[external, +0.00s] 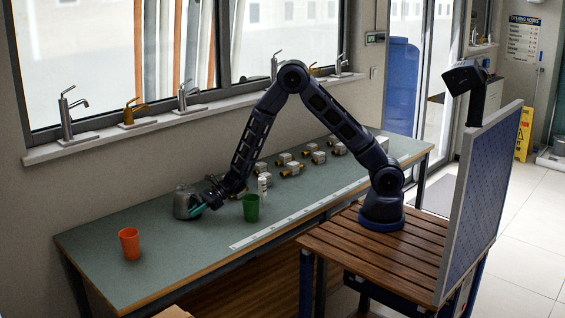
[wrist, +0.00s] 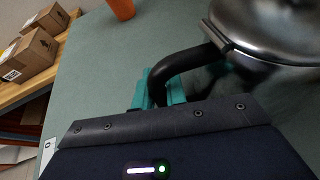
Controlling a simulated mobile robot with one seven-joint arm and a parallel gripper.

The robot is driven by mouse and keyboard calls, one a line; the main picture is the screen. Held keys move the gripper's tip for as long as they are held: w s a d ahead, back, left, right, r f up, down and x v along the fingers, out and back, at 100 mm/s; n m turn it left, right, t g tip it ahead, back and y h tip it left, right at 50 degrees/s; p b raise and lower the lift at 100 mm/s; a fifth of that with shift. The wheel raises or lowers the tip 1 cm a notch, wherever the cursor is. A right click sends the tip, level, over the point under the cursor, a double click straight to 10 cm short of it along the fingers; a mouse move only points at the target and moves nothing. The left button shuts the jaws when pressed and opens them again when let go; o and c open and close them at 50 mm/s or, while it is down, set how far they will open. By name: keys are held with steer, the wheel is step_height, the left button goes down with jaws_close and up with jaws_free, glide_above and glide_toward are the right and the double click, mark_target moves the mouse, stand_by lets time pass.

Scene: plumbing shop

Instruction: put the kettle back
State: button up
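The kettle (external: 183,204) is a grey metal pot with a black handle. It stands on the green-topped workbench, near the wall side. In the wrist view its shiny body and lid (wrist: 275,30) fill the upper right, and the black handle (wrist: 190,60) curves down to the left. My gripper (external: 206,207) is at the kettle's right side in the external view. In the wrist view its teal fingers (wrist: 158,92) lie on both sides of the handle, close against it. The fingertips are partly hidden by the handle. The kettle looks upright on the bench.
Several brass-and-grey fittings (external: 291,168) lie farther along the bench. A light strip (external: 290,218) runs along the front. Cardboard boxes (wrist: 30,55) show beyond the bench edge.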

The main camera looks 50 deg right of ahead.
steer(key=o, duration=0.4)
steer(key=shift+o, duration=0.2)
steer(key=shift+r, duration=0.1)
steer(key=shift+d+r, duration=0.1)
steer(key=shift+r, duration=0.05)
steer(key=s+d+r+n+g+h, duration=0.1)
steer(key=s+d+r+n, duration=0.3)
steer(key=d+r, duration=0.45)
steer(key=s+d+r+n+g+h, duration=0.1)
steer(key=s+d+r+n, duration=0.25)
steer(key=d+r, duration=0.5)
steer(key=s+d+r+n+g+h, duration=0.1)
steer(key=s+d+r+n, duration=0.4)
steer(key=d, duration=0.5)
steer(key=s+d+r+n+t+h, duration=0.1)
steer(key=s+d, duration=0.4)
steer(key=d, duration=0.5)
steer(key=s+d+r+n+t+h, duration=0.2)
steer(key=s+d+r+n+h, duration=0.2)
steer(key=d, duration=0.6)
steer(key=s+d+r+n+t+h, duration=0.2)
steer(key=s+d+h, duration=0.3)
steer(key=d, duration=0.5)
steer(key=shift+s+r+n, duration=0.35)
steer(key=shift+r+n, duration=0.15)
steer(key=shift+n, duration=0.15)
